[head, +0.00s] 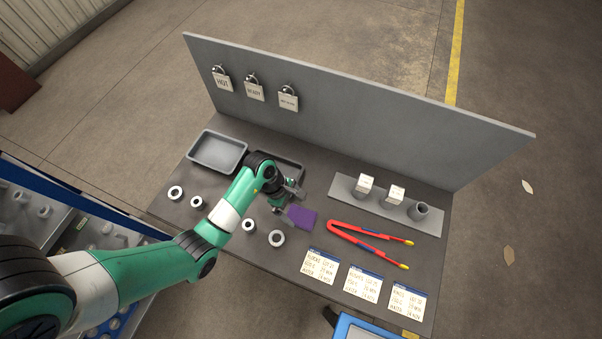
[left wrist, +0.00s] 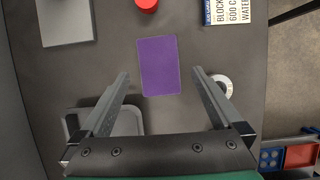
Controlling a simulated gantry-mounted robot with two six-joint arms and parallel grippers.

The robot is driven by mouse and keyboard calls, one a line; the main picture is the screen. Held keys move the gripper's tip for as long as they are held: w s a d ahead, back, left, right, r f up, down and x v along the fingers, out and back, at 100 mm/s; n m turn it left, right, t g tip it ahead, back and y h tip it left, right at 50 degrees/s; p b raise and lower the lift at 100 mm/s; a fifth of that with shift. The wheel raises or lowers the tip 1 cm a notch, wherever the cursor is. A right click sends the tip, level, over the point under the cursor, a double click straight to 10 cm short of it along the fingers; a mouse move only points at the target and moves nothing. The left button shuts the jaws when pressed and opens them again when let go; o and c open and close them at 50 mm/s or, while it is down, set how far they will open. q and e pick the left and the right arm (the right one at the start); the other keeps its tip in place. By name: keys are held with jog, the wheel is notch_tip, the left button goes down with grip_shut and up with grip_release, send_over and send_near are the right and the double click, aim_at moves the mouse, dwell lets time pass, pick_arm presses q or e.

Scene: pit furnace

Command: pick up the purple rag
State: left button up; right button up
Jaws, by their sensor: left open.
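The purple rag (head: 301,216) lies flat on the dark table, just right of my left gripper (head: 285,203) in the head view. In the left wrist view the rag (left wrist: 158,66) is a plain purple rectangle, ahead of and between the two spread fingers of my left gripper (left wrist: 160,82). The gripper is open and empty. The rag appears clear of both fingers; my height above the table is hard to tell. My right gripper shows in neither view.
Several metal rings, such as one (head: 277,238), lie near the rag. Red tongs (head: 362,237) lie to its right, labelled cards (head: 321,265) in front. Grey trays (head: 217,151) stand behind left. A grey panel (head: 350,110) backs the table.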

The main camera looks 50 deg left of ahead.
aim_at(300, 215)
pick_arm(q)
jog(key=x, duration=0.1)
jog(key=b+x, duration=0.1)
jog(key=x, duration=0.1)
jog(key=b+x, duration=0.1)
jog(key=x, duration=0.1)
jog(key=shift+s+a+f, duration=0.15)
jog(key=shift+a+f, duration=0.05)
jog(key=shift+a, duration=0.15)
jog(key=shift+f, duration=0.15)
jog(key=shift+c, duration=0.3)
jog(key=c, duration=1.1)
